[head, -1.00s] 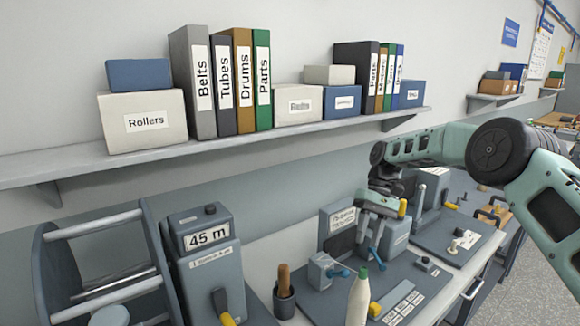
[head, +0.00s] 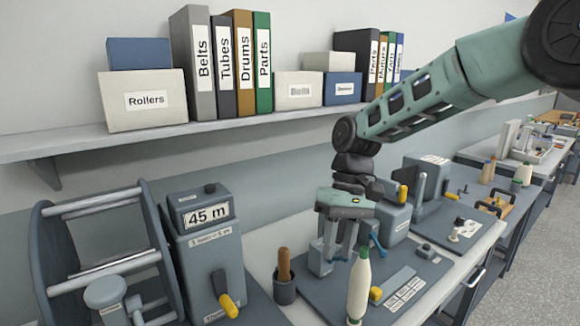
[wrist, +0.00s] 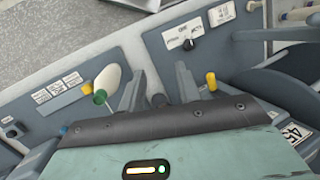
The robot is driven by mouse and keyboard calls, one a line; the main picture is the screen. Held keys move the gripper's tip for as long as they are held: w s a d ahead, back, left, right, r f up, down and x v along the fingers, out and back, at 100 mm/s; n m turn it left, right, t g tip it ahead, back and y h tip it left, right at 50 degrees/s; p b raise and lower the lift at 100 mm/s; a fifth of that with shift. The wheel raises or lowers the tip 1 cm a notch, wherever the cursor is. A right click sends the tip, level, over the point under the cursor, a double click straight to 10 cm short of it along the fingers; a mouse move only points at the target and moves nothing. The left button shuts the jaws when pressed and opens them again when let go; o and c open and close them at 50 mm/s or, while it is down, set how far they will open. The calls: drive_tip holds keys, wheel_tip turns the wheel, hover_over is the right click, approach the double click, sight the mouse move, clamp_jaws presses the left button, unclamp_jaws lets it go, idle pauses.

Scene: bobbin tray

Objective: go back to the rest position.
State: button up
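My gripper (head: 339,245) hangs pointing down over the bench, in front of the small grey machine at mid-bench. In the wrist view my gripper (wrist: 158,82) has its two grey fingers apart, with nothing held between them. A white bottle with a green tip (head: 360,288) stands upright in front of the gripper in the head view. The bottle (wrist: 108,80) lies just beside the left finger in the wrist view; whether they touch cannot be told. The fingertips partly overlap the grey block behind them in the head view.
A cup with a wooden-handled tool (head: 284,280) stands left of the gripper. The 45 m counter (head: 208,250) and a reel frame (head: 100,260) are further left. A shelf (head: 230,128) with binders and boxes runs above. A grey panel with labels (head: 400,290) lies to the right.

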drive_tip(key=s+d+f+n+t+b, duration=0.1)
drive_tip(key=s+d+f+t+b, duration=0.1)
drive_tip(key=s, duration=1.1)
drive_tip(key=s+d+f+n+t+h+b, duration=0.1)
drive_tip(key=s+f, duration=0.4)
drive_tip(key=s, duration=0.8)
drive_tip(key=d+t+b, duration=0.1)
drive_tip(key=b, duration=0.1)
drive_tip(key=shift+s+d+b, duration=0.25)
drive_tip(key=shift+d+b, duration=0.1)
drive_tip(key=shift+d, duration=0.05)
